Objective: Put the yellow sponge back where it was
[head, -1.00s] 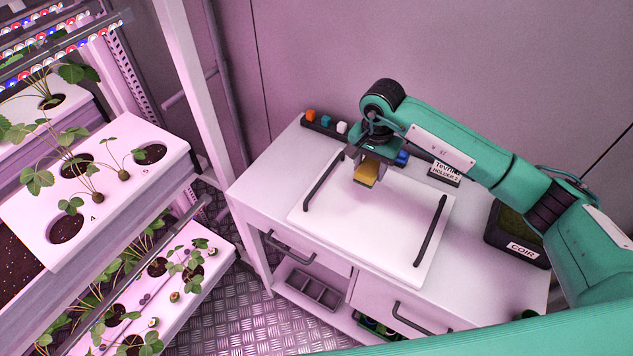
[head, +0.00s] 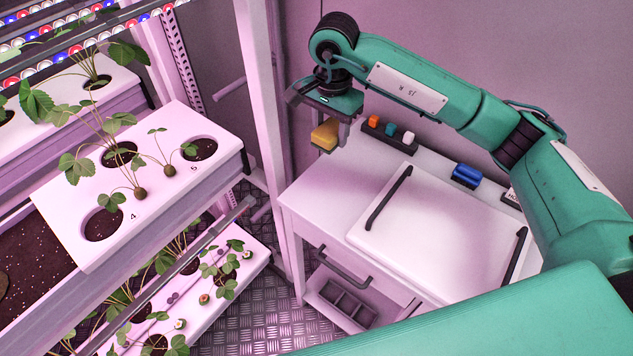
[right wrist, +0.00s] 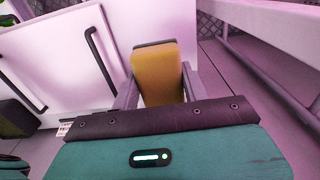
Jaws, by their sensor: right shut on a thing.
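The yellow sponge (head: 326,134) is held between the fingers of my right gripper (head: 333,122), in the air near the left back corner of the white bench. It also shows in the right wrist view (right wrist: 158,74), upright between the two fingers (right wrist: 158,84), with a dark strip on its far end. My left gripper does not show in the head view.
The white bench (head: 318,192) bears a white board with two black handles (head: 440,218). A dark holder with orange, teal and white blocks (head: 388,137) and a blue item (head: 466,175) stand along the back. A white post (head: 268,130) and plant racks (head: 150,215) are at the left.

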